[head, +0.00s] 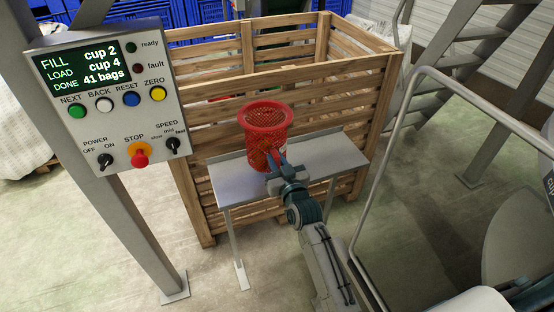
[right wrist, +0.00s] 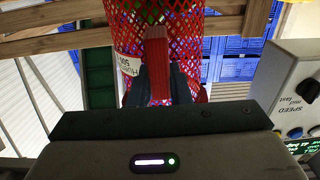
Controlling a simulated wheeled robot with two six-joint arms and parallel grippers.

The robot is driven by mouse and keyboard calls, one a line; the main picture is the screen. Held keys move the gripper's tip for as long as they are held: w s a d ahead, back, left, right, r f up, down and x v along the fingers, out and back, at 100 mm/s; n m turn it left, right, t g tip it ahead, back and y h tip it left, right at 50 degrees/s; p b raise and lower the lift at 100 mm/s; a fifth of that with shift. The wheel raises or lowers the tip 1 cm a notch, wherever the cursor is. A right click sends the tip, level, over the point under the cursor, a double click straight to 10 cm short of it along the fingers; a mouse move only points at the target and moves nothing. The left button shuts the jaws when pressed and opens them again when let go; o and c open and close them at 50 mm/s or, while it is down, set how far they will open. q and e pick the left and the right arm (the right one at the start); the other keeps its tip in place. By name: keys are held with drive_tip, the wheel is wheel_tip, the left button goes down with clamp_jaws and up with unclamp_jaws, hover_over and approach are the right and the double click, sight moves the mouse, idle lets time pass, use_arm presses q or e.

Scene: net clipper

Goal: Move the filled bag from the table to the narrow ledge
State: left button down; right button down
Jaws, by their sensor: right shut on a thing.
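A red net bag (head: 265,130) stands upright, wide at its round top rim, in front of the wooden crate. In the head view its lower end is over the narrow grey ledge (head: 232,183). I cannot tell if it touches the ledge. Its lower part looks fuller orange-red, but the contents are unclear. My right gripper (head: 275,162) is shut on the near side of the bag. In the right wrist view the mesh (right wrist: 187,45) rises behind the fingers (right wrist: 158,85), with a red strip between them and a white label at left. My left gripper is not in view.
The slatted wooden crate (head: 222,118) stands right behind the ledge. A control panel (head: 112,105) on a grey post is at left. A bent metal tube frame (head: 392,150) rises close to the right of my right arm. Blue crates (head: 190,28) are at the back.

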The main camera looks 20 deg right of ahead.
drive_tip(key=shift+f+b, duration=1.65)
drive_tip(key=shift+f, duration=0.1)
wheel_tip(320, 180, down, 3)
drive_tip(key=shift+r+b, duration=0.1)
drive_tip(key=shift+b, duration=1.15)
drive_tip(key=shift+f, duration=0.2)
drive_tip(key=c, duration=1.3)
unclamp_jaws()
drive_tip(key=shift+s, duration=0.1)
